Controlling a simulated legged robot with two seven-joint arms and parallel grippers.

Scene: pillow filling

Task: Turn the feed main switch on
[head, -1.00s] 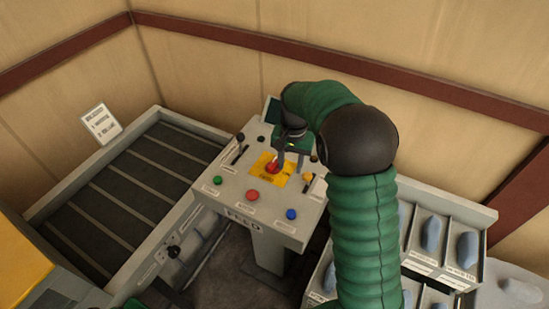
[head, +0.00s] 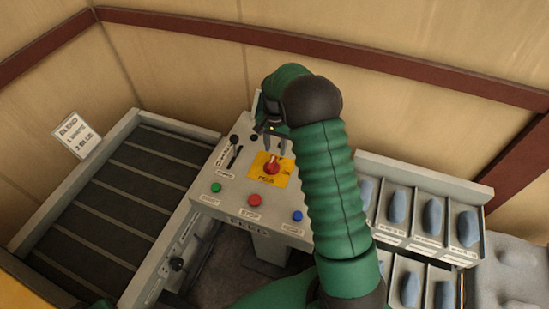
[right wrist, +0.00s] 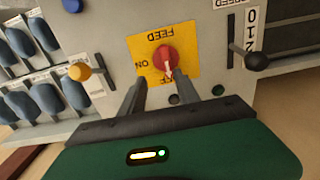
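The feed main switch is a red rotary knob (head: 271,167) on a yellow plate (head: 262,181) on the grey control panel. In the right wrist view the knob (right wrist: 166,58) sits on the plate marked FEED, ON and a partly hidden OFF. Its pale pointer is turned toward the OFF lettering. My right gripper (head: 275,146) is just behind the knob in the head view. In the right wrist view the right gripper (right wrist: 165,83) is open, its fingers apart and empty, with the knob just beyond the tips. My left gripper is not in view.
The panel also has green (head: 216,187), red (head: 254,199) and blue (head: 297,215) buttons and a black slider lever (head: 235,146). A yellow knob (right wrist: 79,71) is near the gripper. A conveyor (head: 110,205) lies left; bins (head: 424,212) with blue items stand right.

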